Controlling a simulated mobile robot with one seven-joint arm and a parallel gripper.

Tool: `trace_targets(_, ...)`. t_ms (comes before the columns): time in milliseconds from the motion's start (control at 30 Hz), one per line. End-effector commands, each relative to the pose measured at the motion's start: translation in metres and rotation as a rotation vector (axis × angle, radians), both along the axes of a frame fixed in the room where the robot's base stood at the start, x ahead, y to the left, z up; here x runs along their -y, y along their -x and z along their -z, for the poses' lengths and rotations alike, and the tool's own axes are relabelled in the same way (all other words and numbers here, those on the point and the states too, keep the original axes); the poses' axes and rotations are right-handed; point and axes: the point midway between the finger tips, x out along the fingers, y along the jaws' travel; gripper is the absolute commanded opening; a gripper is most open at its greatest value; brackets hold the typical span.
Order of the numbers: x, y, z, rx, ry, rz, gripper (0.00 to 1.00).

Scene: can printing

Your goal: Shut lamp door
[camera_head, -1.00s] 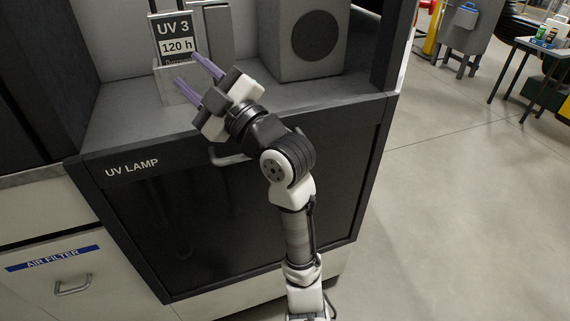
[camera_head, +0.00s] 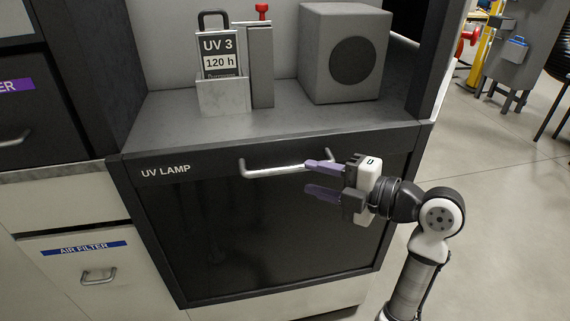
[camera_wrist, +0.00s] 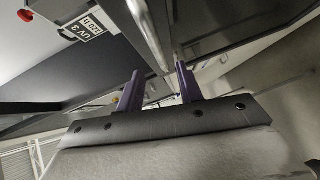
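The UV lamp door (camera_head: 230,240) is a dark panel in a dark frame, under a strip marked UV LAMP. Its silver bar handle (camera_head: 265,172) sits at the top of the front. My gripper (camera_head: 309,178) is open, its two purple fingers apart and pointing left at the handle's right end. The upper finger overlaps the handle in the head view; I cannot tell if they touch. In the wrist view, the gripper (camera_wrist: 158,88) shows nothing clearly held between its fingers. The compartment above the panel is open to view.
A UV 3 cartridge (camera_head: 222,85) showing 120 h stands in the compartment beside a grey block with a red knob (camera_head: 262,12). A grey box (camera_head: 343,50) with a dark disc is to the right. An AIR FILTER drawer (camera_head: 85,270) is at lower left.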

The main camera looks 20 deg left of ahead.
Motion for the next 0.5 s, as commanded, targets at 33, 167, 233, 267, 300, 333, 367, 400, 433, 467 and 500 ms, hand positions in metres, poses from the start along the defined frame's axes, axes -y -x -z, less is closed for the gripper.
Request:
trace_targets(33, -0.012, -0.001, -0.002, -0.005, 0.000, -0.004, 0.36)
trace_targets(167, -0.038, -0.006, 0.002, -0.003, -0.001, -0.004, 0.36)
trace_targets(233, -0.049, -0.008, 0.004, -0.003, -0.001, -0.002, 0.36)
trace_targets(267, -0.053, -0.009, 0.005, -0.003, -0.001, -0.003, 0.36)
trace_targets(300, -0.058, -0.010, 0.006, -0.003, -0.001, -0.002, 0.36)
trace_targets(333, -0.062, -0.011, 0.007, -0.003, -0.001, -0.002, 0.36)
trace_targets(367, -0.064, -0.012, 0.007, -0.003, -0.002, 0.000, 0.36)
trace_targets(400, -0.068, -0.013, 0.008, -0.003, -0.002, 0.001, 0.36)
trace_targets(433, -0.070, -0.013, 0.009, -0.003, -0.002, 0.001, 0.36)
trace_targets(467, -0.071, -0.013, 0.009, -0.003, -0.001, 0.000, 0.36)
trace_targets(500, -0.073, -0.013, 0.010, -0.002, 0.000, 0.000, 0.36)
